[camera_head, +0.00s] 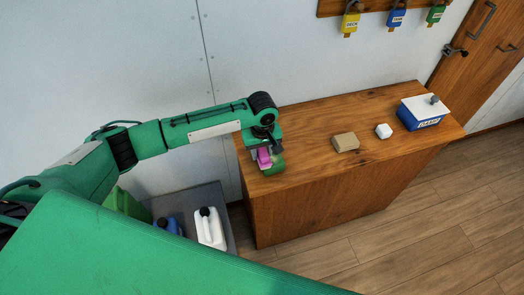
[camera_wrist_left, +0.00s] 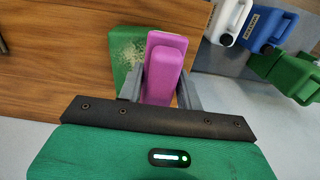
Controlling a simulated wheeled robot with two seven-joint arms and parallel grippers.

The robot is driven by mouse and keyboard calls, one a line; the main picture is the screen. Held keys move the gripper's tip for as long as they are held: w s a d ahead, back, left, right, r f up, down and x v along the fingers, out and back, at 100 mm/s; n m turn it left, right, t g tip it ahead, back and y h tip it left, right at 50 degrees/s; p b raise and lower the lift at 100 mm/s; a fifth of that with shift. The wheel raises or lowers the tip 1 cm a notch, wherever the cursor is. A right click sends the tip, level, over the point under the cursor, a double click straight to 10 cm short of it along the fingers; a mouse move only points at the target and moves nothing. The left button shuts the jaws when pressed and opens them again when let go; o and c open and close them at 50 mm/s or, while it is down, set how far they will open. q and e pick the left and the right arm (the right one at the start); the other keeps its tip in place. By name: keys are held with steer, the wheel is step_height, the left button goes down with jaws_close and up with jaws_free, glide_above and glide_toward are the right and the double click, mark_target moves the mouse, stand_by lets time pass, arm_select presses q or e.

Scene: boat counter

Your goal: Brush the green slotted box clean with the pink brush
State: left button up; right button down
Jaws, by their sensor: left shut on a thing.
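My left gripper (camera_head: 262,150) is shut on the pink brush (camera_head: 264,158) over the near-left end of the wooden counter. In the left wrist view the brush (camera_wrist_left: 165,68) stands between the two grey fingers (camera_wrist_left: 162,85). The green box (camera_head: 275,167) sits on the counter just under the brush, partly hidden by it. In the wrist view the box (camera_wrist_left: 119,62) has a pale, speckled patch of dust or crumbs on its top, beside the brush. Its slots are not clear. I cannot tell whether the bristles touch it. My right gripper is not in view.
The wooden counter (camera_head: 300,170) also holds a tan block (camera_head: 346,142), a small white block (camera_head: 384,131) and a blue-and-white box (camera_head: 422,113), all farther right. Left of the counter, lower down, stand white (camera_head: 210,228), blue (camera_head: 168,226) and green jugs. Padlocks hang on the wall.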

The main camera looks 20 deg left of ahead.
arm_select(q)
steer(key=shift+f, duration=0.5)
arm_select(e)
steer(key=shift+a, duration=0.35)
arm_select(q)
steer(key=shift+f, duration=0.5)
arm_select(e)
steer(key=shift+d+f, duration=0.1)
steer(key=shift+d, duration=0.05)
